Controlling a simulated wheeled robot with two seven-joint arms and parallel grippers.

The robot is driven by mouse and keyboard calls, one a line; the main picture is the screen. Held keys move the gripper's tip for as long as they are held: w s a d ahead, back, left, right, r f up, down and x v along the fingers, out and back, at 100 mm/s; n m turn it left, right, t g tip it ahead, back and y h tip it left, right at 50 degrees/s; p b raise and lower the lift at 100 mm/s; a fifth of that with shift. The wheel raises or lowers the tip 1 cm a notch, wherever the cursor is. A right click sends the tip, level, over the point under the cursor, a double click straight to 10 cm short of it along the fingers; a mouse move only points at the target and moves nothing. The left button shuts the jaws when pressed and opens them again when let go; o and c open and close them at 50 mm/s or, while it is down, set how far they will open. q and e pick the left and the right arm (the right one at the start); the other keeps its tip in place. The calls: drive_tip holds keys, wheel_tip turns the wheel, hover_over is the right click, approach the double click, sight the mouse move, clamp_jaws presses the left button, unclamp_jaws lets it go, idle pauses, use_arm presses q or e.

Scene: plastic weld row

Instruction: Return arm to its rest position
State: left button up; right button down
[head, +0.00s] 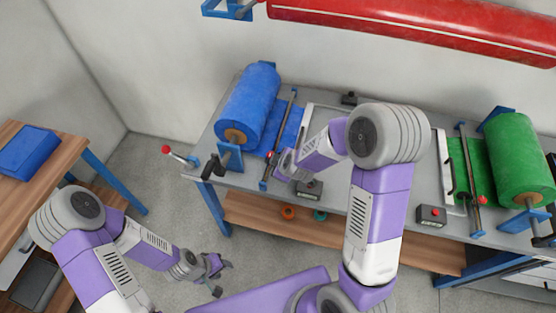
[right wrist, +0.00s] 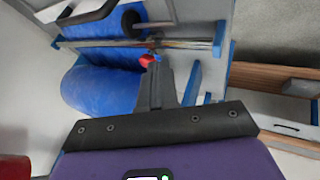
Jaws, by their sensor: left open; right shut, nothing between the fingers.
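My right arm reaches over the grey bench (head: 234,178). Its wrist is beside the blue roll's bar (head: 284,125), and its fingers are small and hard to make out in the head view. In the right wrist view my right gripper (right wrist: 157,82) is shut and empty, its fingertips close to the red knob (right wrist: 148,60) on the bar; I cannot tell whether they touch.
A blue roll (head: 250,100) stands at the bench's left and a green roll (head: 520,155) at its right. A red-knobbed lever (head: 180,156) sticks out at the left end. A wooden table (head: 50,160) stands far left. Open floor (head: 160,205) lies between.

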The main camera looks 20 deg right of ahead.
use_arm(q)
drive_tip(key=shift+s+d+r+p, duration=0.1)
drive_tip(key=shift+s+r+p, duration=0.15)
drive_tip(key=shift+r+p, duration=0.6)
use_arm(e)
drive_tip(key=shift+v, duration=1.45)
use_arm(q)
drive_tip(key=shift+r, duration=0.15)
wheel_tip(320, 180, down, 2)
drive_tip(key=b, duration=0.2)
drive_tip(key=shift+f+b, duration=0.2)
drive_tip(key=shift+b, duration=0.2)
use_arm(e)
drive_tip(key=s+a+f+m+g+y, duration=0.1)
drive_tip(key=s+a+f+m+g, duration=0.2)
drive_tip(key=s+f+m, duration=0.3)
drive_tip(key=s+a+f+m+g+y, duration=0.2)
drive_tip(key=s+f+m, duration=0.4)
drive_tip(key=s+f, duration=0.7)
drive_tip(key=s+a+g, duration=0.1)
drive_tip(key=s+a, duration=0.1)
drive_tip(key=shift+a+f+m+g+y, duration=0.3)
drive_tip(key=shift+a+m+g, duration=0.1)
idle(1.4)
